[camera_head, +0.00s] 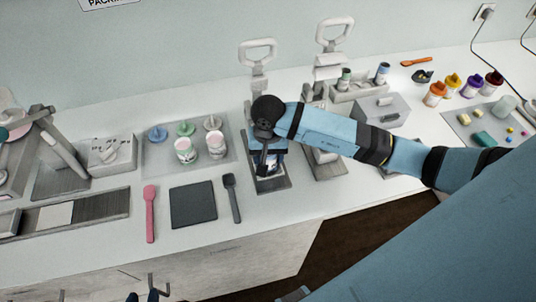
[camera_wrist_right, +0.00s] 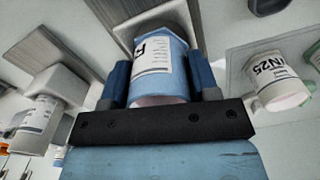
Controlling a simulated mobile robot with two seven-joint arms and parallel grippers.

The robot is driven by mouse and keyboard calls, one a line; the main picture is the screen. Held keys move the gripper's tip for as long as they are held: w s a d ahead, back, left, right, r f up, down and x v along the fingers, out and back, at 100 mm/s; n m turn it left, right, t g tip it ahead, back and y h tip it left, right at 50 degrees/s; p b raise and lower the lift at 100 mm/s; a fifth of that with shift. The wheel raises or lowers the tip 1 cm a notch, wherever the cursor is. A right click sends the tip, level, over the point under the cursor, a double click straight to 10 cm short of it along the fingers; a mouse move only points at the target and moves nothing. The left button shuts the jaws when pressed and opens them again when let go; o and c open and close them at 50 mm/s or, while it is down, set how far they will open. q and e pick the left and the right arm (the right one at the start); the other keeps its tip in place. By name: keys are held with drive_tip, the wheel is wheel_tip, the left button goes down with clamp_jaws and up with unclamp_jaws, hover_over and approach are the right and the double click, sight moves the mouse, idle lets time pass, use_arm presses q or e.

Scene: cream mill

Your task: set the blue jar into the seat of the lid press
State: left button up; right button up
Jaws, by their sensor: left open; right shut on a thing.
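My right gripper (camera_head: 268,160) is shut on the blue jar (camera_wrist_right: 163,65), which has a white label and shows between both fingers in the right wrist view. In the head view the jar (camera_head: 279,158) is largely hidden by the gripper. The gripper holds it over the base of the left-hand lid press (camera_head: 270,186), whose pale handle (camera_head: 258,50) rises behind. I cannot tell whether the jar touches the seat. My left gripper (camera_head: 142,296) is open and empty at the bottom edge of the head view, in front of the counter.
A second press (camera_head: 325,172) stands just to the right. A tray (camera_head: 158,158) with two jars and several lids lies left. A dark mat (camera_head: 193,205), pink spatula (camera_head: 150,213) and dark spatula (camera_head: 232,198) lie in front. A grey box (camera_head: 372,108) stands behind my right arm.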

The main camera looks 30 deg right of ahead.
drive_tip(key=shift+f+b, duration=0.25)
drive_tip(key=shift+b, duration=0.15)
idle(0.5)
drive_tip(key=shift+f, duration=0.1)
idle(0.4)
drive_tip(key=shift+f+b, duration=0.4)
drive_tip(key=shift+b, duration=0.3)
drive_tip(key=shift+b, duration=0.3)
idle(0.7)
drive_tip(key=shift+f+b, duration=0.2)
drive_tip(key=shift+b, duration=0.3)
drive_tip(key=o, duration=1)
